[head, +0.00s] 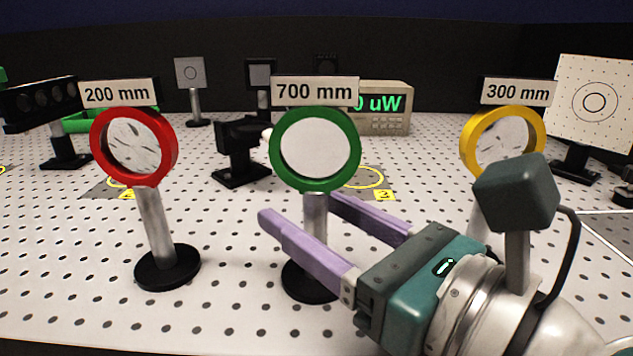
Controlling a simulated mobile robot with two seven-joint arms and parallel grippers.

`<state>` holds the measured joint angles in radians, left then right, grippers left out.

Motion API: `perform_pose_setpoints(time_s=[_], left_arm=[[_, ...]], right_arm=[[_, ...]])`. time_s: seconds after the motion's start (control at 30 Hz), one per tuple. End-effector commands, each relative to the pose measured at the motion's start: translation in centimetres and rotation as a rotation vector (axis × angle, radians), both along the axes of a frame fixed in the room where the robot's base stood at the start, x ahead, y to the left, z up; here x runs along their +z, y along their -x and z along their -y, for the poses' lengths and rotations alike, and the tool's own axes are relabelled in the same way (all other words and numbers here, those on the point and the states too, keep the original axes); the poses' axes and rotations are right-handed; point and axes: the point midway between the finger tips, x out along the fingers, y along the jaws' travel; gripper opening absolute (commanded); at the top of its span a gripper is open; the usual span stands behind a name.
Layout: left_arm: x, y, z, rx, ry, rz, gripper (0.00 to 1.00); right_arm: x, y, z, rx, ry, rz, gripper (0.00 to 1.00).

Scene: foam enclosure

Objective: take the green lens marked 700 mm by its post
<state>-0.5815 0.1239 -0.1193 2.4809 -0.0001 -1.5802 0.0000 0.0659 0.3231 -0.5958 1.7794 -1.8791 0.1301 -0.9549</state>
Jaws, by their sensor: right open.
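The green lens (315,149) marked 700 mm stands upright in the middle of the head view. Its grey post (314,213) rises from a round black base (307,281). My right gripper (300,205) comes in from the lower right with its two purple fingers open. One finger passes in front of the post and the other shows behind it, so the post appears between them. I cannot tell whether either finger touches it. The near finger hides part of the lower post. My left gripper is not in view.
A red lens (134,147) marked 200 mm stands to the left. A yellow lens (502,145) marked 300 mm stands to the right, its post partly hidden by my right arm. A black mount (243,150) and a power meter (385,105) are behind. The perforated table (75,240) is clear at front left.

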Motion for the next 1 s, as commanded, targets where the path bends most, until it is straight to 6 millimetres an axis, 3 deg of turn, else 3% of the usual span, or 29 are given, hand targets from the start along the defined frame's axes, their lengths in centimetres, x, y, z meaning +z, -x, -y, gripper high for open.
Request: perform_pose_setpoints(time_s=[0.13,0.67,1.0], left_arm=[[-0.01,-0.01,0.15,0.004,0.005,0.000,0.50],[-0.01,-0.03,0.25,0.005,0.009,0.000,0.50],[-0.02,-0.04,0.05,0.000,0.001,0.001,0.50]], right_arm=[[-0.03,0.03,0.03,0.000,0.000,0.000,0.59],[-0.04,0.05,0.06,-0.001,-0.001,-0.001,0.00],[-0.04,0.05,0.07,-0.001,0.000,-0.001,0.00]])
